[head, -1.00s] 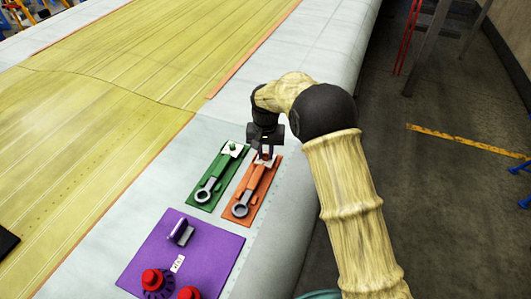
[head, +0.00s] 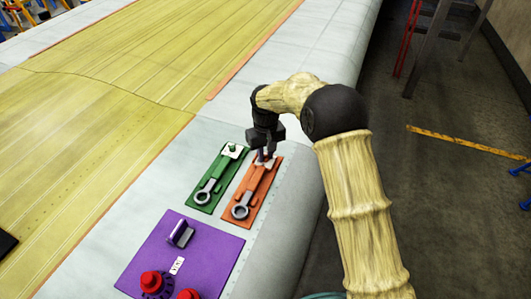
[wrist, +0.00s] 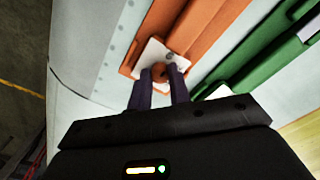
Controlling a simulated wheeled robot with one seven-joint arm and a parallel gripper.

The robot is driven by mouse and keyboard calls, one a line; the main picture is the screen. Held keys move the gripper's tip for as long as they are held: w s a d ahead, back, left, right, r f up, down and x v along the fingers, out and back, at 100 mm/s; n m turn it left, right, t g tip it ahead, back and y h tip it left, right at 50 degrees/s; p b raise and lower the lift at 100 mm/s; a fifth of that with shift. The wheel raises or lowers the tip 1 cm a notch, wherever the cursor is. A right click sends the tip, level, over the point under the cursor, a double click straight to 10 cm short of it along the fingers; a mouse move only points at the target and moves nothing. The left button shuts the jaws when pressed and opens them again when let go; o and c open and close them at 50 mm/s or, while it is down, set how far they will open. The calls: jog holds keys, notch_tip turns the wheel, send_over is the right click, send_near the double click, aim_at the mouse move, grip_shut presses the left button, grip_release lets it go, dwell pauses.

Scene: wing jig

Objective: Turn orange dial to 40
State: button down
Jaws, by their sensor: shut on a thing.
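The small round orange dial (wrist: 159,72) sits on this plate. My gripper (head: 265,156) is over the far end of the panel, and in the wrist view its two fingers (wrist: 158,85) stand on either side of the dial, shut on it. The dial's markings and its reading are too small to tell.
A green panel (head: 217,180) with a similar wrench lies close to the left. A purple panel (head: 205,246) with red knobs (head: 152,280) and an upright handle is nearer. The wing surface beyond is clear.

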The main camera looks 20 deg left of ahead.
aim_at(266, 156)
jog(key=c, duration=1.3)
grip_release()
notch_tip(266, 156, up, 18)
jog(key=b, duration=0.3)
jog(key=shift+f, duration=0.25)
jog(key=s+d+f+m+t, duration=0.1)
jog(key=s+d+f+m, duration=0.15)
jog(key=d, duration=0.65)
jog(key=s+d+f+m, duration=0.1)
jog(key=s+d+f, duration=0.25)
jog(key=d, duration=0.65)
jog(key=s+d+f+m+t, duration=0.1)
jog(key=s+d+f+m, duration=0.2)
jog(key=d, duration=0.6)
jog(key=s+d+f+m, duration=0.1)
jog(key=s+d+f, duration=0.2)
jog(key=s+d, duration=0.3)
jog(key=s, duration=0.5)
jog(key=shift+m+t, duration=0.3)
jog(key=shift+m, duration=0.05)
